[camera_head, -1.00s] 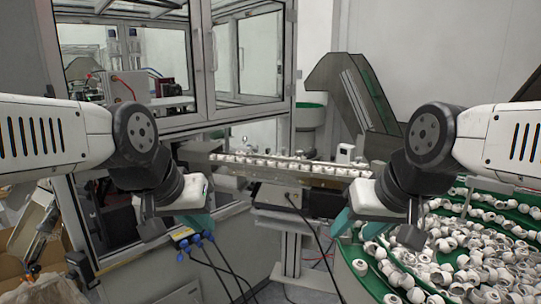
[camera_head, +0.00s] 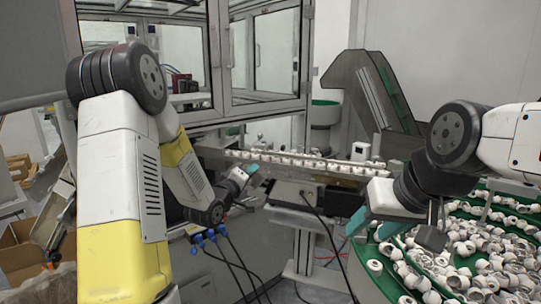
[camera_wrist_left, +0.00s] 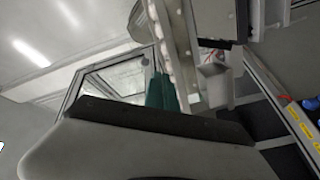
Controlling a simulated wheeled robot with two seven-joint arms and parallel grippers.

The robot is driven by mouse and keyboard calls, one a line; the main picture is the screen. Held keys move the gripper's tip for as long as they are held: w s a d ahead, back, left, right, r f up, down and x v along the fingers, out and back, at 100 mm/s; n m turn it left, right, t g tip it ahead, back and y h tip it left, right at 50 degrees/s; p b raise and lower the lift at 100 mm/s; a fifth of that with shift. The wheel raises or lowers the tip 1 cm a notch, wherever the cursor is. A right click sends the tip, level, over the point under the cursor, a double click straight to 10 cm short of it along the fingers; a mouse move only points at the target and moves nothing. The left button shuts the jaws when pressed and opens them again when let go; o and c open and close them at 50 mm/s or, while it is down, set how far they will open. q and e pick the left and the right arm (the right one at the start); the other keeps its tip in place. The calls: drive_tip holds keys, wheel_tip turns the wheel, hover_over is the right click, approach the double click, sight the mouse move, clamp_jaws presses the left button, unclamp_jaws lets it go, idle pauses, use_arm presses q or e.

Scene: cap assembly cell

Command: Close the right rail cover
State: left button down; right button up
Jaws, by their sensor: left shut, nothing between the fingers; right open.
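The rail (camera_head: 300,168) runs across the middle of the head view with a row of white caps along its top. I cannot clearly make out the right rail cover as a separate part. My left gripper (camera_head: 250,170) is shut and empty, its teal fingertips near the left part of the rail. In the left wrist view the shut teal fingers (camera_wrist_left: 160,92) are beside the row of caps on the rail (camera_wrist_left: 168,45); contact cannot be told. My right gripper (camera_head: 372,225) is open and empty, below the rail's right end and beside the green bowl.
A green bowl feeder (camera_head: 362,272) full of white caps (camera_head: 470,255) fills the lower right. A glazed machine cabinet (camera_head: 220,60) stands behind the rail on the left. Blue plugs with cables (camera_head: 210,234) lie below my left wrist. A dark inclined conveyor (camera_head: 365,95) rises behind.

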use_arm(q)
wheel_tip(320, 180, down, 4)
drive_tip(key=s+n+t+h, duration=0.2)
drive_tip(key=n+t, duration=0.2)
drive_tip(key=n, duration=0.2)
drive_tip(key=a+x, duration=0.1)
drive_tip(key=x, duration=1.2)
drive_tip(key=shift+w+d+r, duration=0.15)
drive_tip(key=shift+w+r, duration=0.15)
drive_tip(key=shift+r, duration=0.3)
